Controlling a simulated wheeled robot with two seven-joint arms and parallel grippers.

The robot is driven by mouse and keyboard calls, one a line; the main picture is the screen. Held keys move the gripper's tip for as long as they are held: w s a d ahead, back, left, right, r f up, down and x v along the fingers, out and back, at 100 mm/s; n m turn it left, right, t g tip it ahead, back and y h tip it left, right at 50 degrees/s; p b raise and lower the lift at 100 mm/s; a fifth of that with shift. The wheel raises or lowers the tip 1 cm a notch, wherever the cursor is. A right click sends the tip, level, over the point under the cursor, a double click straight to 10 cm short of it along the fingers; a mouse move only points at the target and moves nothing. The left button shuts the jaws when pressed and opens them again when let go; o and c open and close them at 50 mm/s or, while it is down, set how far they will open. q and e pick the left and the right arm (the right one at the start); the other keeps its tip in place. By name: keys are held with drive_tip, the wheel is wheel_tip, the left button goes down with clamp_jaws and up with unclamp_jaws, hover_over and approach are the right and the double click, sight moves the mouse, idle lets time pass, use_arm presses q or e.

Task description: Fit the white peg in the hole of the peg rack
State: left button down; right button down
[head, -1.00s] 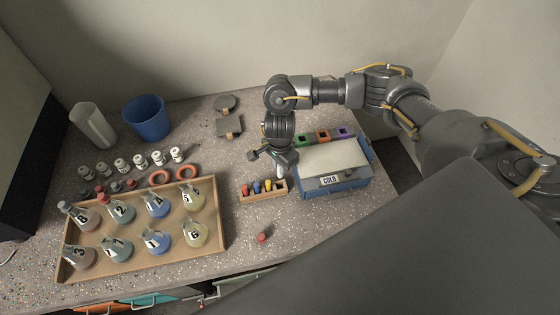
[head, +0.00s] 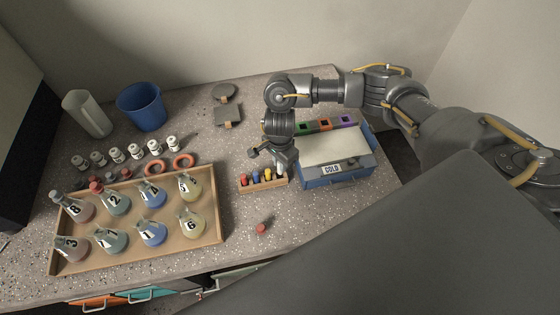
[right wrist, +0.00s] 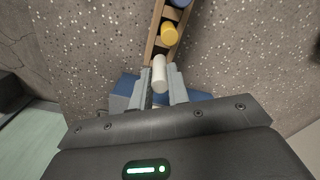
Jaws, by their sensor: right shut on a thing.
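The small wooden peg rack (head: 262,188) stands on the bench with a red peg (head: 243,179), a blue peg (head: 256,177) and a yellow peg (head: 268,175) upright in it. My right gripper (head: 281,169) is over the rack's right end, beside the yellow peg. In the right wrist view its fingers (right wrist: 163,88) are shut on the white peg (right wrist: 159,72), which lines up with the row, just past the yellow peg (right wrist: 169,33). The hole under the white peg is hidden, so I cannot tell whether the tip is inside. My left gripper is not in view.
A blue box labelled COLD (head: 340,181) stands close to the right of the rack. A wooden tray (head: 143,254) of numbered flasks is to the left. A small red object (head: 261,229) lies in front on otherwise clear bench.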

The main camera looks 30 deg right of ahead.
idle(0.6)
drive_tip(key=shift+f+b, duration=1.9)
drive_tip(key=shift+b, duration=0.35)
idle(0.3)
drive_tip(key=c, duration=1.3)
unclamp_jaws()
wheel_tip(320, 180, up, 11)
drive_tip(key=shift+f, duration=0.1)
